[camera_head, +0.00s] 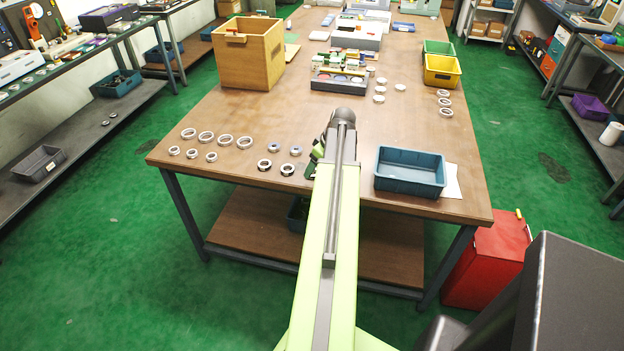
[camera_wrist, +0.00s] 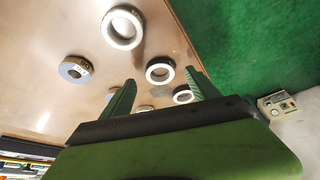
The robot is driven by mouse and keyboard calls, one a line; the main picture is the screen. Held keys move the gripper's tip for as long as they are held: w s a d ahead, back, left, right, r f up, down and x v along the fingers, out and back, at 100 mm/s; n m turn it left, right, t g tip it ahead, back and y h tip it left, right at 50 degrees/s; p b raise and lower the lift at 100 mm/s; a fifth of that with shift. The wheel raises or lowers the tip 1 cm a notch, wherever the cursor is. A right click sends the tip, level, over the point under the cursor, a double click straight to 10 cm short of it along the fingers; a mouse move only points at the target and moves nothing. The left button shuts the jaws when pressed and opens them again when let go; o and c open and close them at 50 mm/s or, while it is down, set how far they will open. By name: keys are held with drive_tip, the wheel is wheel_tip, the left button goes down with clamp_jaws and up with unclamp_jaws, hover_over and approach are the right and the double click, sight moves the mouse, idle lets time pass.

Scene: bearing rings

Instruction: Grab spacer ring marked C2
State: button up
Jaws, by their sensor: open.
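Several rings lie flat on the brown table; I cannot tell which is marked C2. In the wrist view a grey-blue ring (camera_wrist: 68,75) carries a small label too blurred to read surely. A white-faced ring with a dark rim (camera_wrist: 151,73) shows between the fingertips of my gripper (camera_wrist: 160,76), which is open and empty. A larger pale ring (camera_wrist: 109,33) lies beyond, and another white ring (camera_wrist: 176,98) is partly hidden by the right finger. In the head view my gripper (camera_head: 318,148) is partly hidden behind my arm, right of two grey rings (camera_head: 291,152).
Pale rings (camera_head: 240,142) stand in rows at the left front of the table (camera_head: 230,115). A blue tray (camera_head: 411,186) sits right of my arm. A wooden box (camera_head: 240,65) and a grey parts tray (camera_head: 338,85) stand farther back. Yellow and green bins (camera_head: 441,83) are back right.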

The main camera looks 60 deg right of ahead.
drive_tip(key=b+x, duration=0.1)
drive_tip(key=x, duration=0.2)
drive_tip(key=shift+s, duration=0.1)
drive_tip(key=shift+r, duration=0.25)
clamp_jaws()
drive_tip(key=shift+r, duration=0.1)
wheel_tip(320, 180, up, 4)
drive_tip(key=p, duration=0.4)
drive_tip(key=shift+r+p, duration=0.2)
drive_tip(key=shift+p, duration=0.1)
drive_tip(key=s+d+r+p, duration=0.6)
drive_tip(key=s+d, duration=0.2)
drive_tip(key=shift+d+r, duration=0.2)
drive_tip(key=shift+d, duration=0.15)
